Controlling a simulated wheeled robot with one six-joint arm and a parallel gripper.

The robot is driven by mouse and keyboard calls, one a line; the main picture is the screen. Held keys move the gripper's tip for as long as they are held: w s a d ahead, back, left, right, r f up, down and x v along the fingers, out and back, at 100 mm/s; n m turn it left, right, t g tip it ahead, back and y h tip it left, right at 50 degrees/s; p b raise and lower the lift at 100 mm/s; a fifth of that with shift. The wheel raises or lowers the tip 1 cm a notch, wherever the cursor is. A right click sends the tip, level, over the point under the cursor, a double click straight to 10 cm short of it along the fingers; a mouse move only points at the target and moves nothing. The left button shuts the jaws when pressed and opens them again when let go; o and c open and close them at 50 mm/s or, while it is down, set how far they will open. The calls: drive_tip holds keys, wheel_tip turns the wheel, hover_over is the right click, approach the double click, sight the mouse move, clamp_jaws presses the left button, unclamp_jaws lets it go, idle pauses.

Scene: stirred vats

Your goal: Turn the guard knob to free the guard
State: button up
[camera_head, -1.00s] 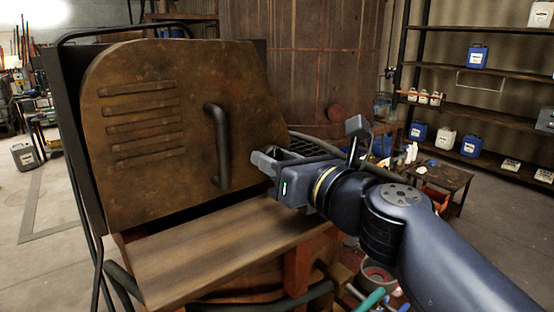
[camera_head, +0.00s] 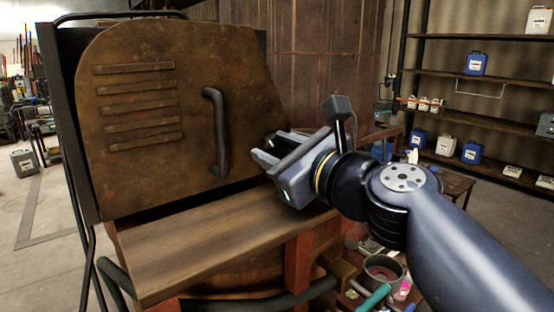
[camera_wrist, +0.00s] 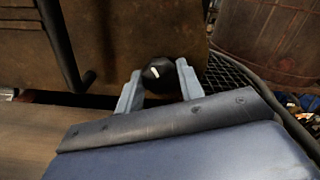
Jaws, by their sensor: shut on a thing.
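The guard (camera_head: 165,140) is a rusty brown plate with slats and a dark bar handle (camera_head: 217,132). It stands upright behind a wooden ledge (camera_head: 215,245). The guard knob (camera_wrist: 160,75) is a black round knob with a white mark, seen in the wrist view near the guard's lower right edge. My gripper (camera_wrist: 158,90) has its two grey fingers on either side of the knob and is shut on it. In the head view my gripper (camera_head: 268,150) is at the guard's right edge, and the knob is hidden there.
A large rusty vat (camera_head: 300,70) stands behind. A dark mesh grating (camera_wrist: 230,80) lies right of the knob. Shelves with jugs (camera_head: 475,62) and a small table (camera_head: 450,184) are at the right. Pots and tools (camera_head: 384,270) lie below my arm.

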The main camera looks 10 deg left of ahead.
drive_tip(key=shift+n+b, duration=1.15)
drive_tip(key=shift+n, duration=0.95)
drive_tip(key=o, duration=1)
drive_tip(key=b+v, duration=0.2)
drive_tip(key=v, duration=0.8)
drive_tip(key=shift+s+d+b, duration=0.2)
drive_tip(key=shift+d+b, duration=0.1)
drive_tip(key=shift+b, duration=0.05)
